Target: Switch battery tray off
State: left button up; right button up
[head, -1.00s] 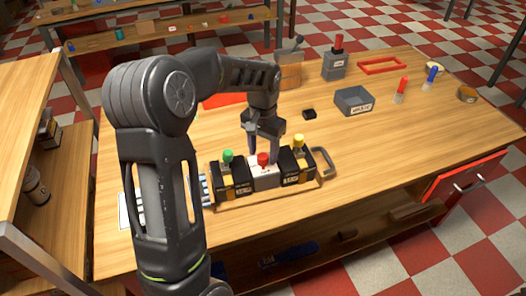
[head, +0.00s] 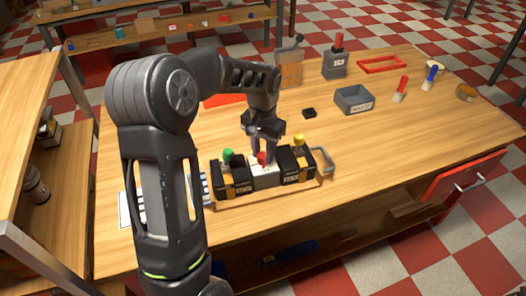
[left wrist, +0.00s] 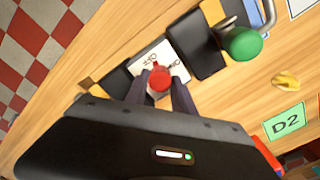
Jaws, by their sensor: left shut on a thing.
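The battery tray (head: 222,204) lies near the front of the wooden table. It holds two black blocks, one with a green knob (head: 228,154) and one with a yellow knob (head: 299,140), and a white switch block (head: 264,178) between them. A red knob (head: 262,158) stands on the white block. My left gripper (head: 263,152) is over the white block, shut on the red knob. In the left wrist view the red knob (left wrist: 159,79) sits between the two fingertips, above printed marks on the white block. My right gripper is in neither view.
A grey bin (head: 354,101), a small black block (head: 309,113), a grey box with a red-topped lever (head: 335,62) and a red frame (head: 381,63) stand farther back. A metal handle (head: 325,160) rises at the tray's right end. The table right of the tray is clear.

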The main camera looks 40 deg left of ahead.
aim_at(263, 155)
pick_arm(q)
grip_shut()
jog(key=n, duration=0.3)
jog(key=shift+b, duration=0.3)
jog(key=o, duration=1.1)
grip_release()
jog(key=shift+r, duration=0.15)
notch_tip(263, 155, up, 8)
jog(key=shift+f+b, duration=0.2)
jog(key=shift+b, duration=0.2)
jog(key=shift+f, duration=0.1)
